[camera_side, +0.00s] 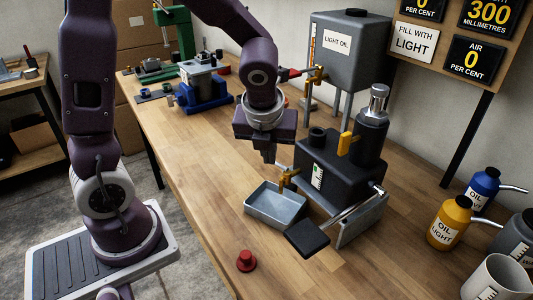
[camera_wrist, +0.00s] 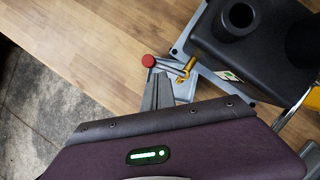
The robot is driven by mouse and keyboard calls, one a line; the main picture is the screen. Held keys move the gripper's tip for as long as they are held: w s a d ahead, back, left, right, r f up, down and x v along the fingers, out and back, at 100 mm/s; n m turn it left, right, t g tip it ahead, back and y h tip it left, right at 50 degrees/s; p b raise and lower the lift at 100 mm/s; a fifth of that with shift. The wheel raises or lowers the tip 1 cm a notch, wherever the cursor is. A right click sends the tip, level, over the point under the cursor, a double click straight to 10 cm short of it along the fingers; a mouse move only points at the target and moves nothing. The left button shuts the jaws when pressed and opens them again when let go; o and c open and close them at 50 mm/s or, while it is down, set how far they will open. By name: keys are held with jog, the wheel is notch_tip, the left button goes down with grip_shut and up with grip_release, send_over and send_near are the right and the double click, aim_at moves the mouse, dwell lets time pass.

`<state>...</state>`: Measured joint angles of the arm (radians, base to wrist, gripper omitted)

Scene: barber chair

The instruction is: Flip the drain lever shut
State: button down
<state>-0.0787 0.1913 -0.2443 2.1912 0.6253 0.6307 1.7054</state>
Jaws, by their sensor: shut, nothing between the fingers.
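The drain is a small brass valve (camera_side: 287,178) low on the front of the dark pump body (camera_side: 325,165), over a grey metal tray (camera_side: 262,207). In the wrist view the brass valve (camera_wrist: 184,72) has thin rods running left toward a round red knob (camera_wrist: 148,61). I cannot tell for sure whether the knob joins them. My gripper (camera_side: 269,160) points down just left of the valve, fingers together and empty. In the wrist view its fingertips (camera_wrist: 159,77) lie just below the red knob; I cannot tell whether they touch it.
A red cap-like piece (camera_side: 246,261) stands on the wooden bench (camera_side: 190,175). A black pedal-like pad (camera_side: 307,238) juts out right of the tray. The light oil tank (camera_side: 345,60) stands behind. Oil bottles (camera_side: 450,222) are at right. The bench left of the tray is clear.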

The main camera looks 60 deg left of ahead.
jog(key=v, duration=1)
jog(key=shift+a, duration=0.15)
jog(key=shift+r, duration=0.1)
